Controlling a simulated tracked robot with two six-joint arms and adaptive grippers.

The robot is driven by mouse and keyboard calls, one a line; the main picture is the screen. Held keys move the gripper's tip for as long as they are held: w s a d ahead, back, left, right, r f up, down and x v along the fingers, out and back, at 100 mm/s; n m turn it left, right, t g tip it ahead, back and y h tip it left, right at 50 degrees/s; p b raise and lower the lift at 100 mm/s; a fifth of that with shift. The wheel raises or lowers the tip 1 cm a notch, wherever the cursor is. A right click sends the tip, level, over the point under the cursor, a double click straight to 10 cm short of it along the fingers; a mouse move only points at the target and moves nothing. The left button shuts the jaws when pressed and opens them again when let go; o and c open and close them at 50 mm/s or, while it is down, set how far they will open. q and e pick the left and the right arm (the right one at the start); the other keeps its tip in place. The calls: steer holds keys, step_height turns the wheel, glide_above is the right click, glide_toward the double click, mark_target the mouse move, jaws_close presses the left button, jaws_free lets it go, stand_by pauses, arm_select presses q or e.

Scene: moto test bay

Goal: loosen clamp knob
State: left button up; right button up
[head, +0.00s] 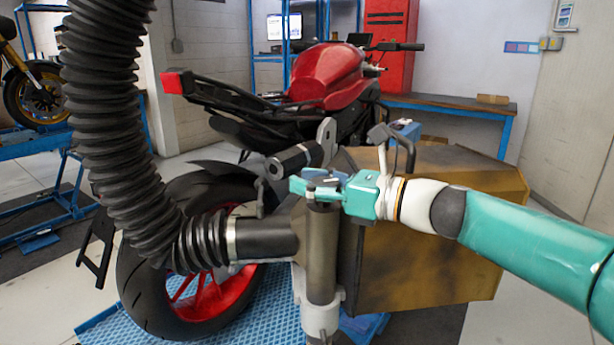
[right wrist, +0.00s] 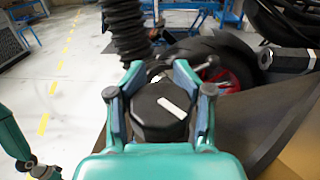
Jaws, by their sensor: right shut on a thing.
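The clamp knob (right wrist: 158,112) is dark and many-sided, with a white bar mark on its top. It fills the space between the fingers in the right wrist view. In the head view the knob (head: 322,182) is mostly hidden by the fingers, at the top of a grey-brown upright post (head: 321,255). My right gripper (head: 312,188) reaches in from the right and is shut on the knob. Its two fingers (right wrist: 160,85) lie on either side of the knob in the right wrist view. My left gripper is not seen.
A black ribbed hose (head: 110,110) with a metal-banded end (head: 262,238) joins the post from the left. A yellow-brown box (head: 430,265) stands right behind the post. The red motorcycle (head: 330,75) and its rear wheel (head: 150,285) are close behind.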

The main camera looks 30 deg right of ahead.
steer(key=shift+f, duration=0.25)
steer(key=o, duration=0.8)
steer(key=shift+o, duration=0.8)
steer(key=shift+s+r, duration=0.1)
steer(key=shift+s, duration=0.1)
steer(key=shift+r, duration=0.1)
steer(key=shift+w, duration=0.1)
step_height(320, 180, up, 10)
